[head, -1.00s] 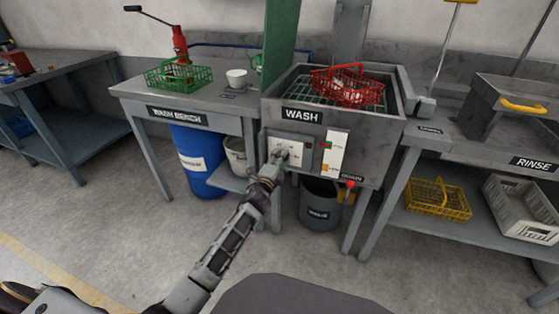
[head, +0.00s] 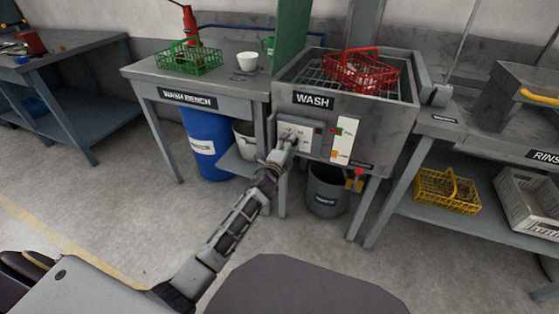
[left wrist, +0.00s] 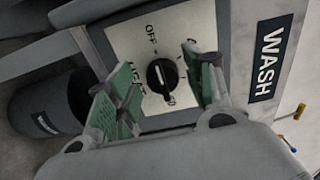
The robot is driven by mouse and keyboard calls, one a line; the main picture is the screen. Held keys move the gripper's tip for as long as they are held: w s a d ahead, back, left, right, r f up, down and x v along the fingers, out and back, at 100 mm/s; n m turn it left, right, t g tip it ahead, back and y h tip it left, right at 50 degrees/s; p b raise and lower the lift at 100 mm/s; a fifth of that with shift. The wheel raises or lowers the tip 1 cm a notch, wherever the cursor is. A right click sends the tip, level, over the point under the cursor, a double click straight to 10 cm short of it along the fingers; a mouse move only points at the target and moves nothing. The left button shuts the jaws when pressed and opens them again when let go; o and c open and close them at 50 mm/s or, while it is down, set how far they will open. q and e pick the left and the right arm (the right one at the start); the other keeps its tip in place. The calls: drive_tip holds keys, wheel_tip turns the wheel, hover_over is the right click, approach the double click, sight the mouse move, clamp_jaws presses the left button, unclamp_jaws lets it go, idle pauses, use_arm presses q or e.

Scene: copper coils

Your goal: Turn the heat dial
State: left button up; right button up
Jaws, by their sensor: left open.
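The heat dial (left wrist: 161,77) is a black round knob with a pale pointer line on a white plate (left wrist: 133,40) with OFF and HEAT lettering, seen in the left wrist view. The plate is on the front of the grey WASH tank (head: 348,112). My left gripper (left wrist: 160,90) is open, its green-padded fingers on either side of the dial in that view. I cannot tell whether they touch it. In the head view my left gripper (head: 289,141) is at the control panel and hides the dial. My right gripper is not in view.
A red basket (head: 366,72) sits on the tank's rack. A red-handled valve (head: 358,174) and a grey bucket (head: 327,190) are below. The wash bench (head: 216,83) with a green basket (head: 188,57) stands left, and a yellow basket (head: 447,191) is on the right shelf.

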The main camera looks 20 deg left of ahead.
use_arm(q)
drive_tip(key=s, duration=1.1)
drive_tip(key=shift+s+a, duration=0.2)
idle(0.7)
drive_tip(key=shift+s, duration=0.15)
